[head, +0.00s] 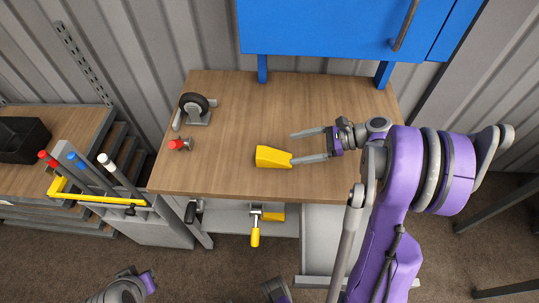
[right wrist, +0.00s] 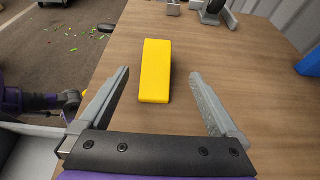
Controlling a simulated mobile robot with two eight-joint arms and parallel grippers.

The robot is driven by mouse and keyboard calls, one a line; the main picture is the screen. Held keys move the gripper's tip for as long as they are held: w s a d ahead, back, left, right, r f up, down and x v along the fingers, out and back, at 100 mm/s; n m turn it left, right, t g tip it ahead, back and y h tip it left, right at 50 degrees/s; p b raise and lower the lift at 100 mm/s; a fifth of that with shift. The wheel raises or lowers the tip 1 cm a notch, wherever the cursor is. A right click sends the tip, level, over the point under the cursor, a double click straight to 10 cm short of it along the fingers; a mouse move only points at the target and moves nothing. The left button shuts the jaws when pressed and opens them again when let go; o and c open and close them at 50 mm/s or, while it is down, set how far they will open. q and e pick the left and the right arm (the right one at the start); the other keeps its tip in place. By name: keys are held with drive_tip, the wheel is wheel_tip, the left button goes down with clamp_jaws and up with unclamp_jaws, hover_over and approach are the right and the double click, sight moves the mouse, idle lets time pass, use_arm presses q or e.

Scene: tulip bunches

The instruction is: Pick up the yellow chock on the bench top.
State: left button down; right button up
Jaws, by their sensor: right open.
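The yellow chock (head: 271,157) lies on the wooden bench top (head: 235,110), near its front edge. My right gripper (head: 293,148) is open and empty at the right of the chock. In the head view its nearer fingertip overlaps the chock's right end; I cannot tell whether they touch. In the right wrist view the chock (right wrist: 155,70) lies ahead, with its near end between the two spread fingers (right wrist: 160,75) in the picture, closer to the left one. The gripper's height above the bench is unclear. My left gripper is not clearly in view.
A caster wheel (head: 194,108) and a small red-tipped part (head: 179,145) are on the bench's left. A blue cabinet (head: 320,28) hangs over the back. A yellow-handled tool (head: 255,235) hangs below the front edge. The bench's middle is clear.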

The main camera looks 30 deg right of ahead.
sight(272, 154)
drive_tip(key=x, duration=0.9)
drive_tip(key=shift+s+a+f, duration=0.15)
drive_tip(key=shift+s+f, duration=0.1)
clamp_jaws()
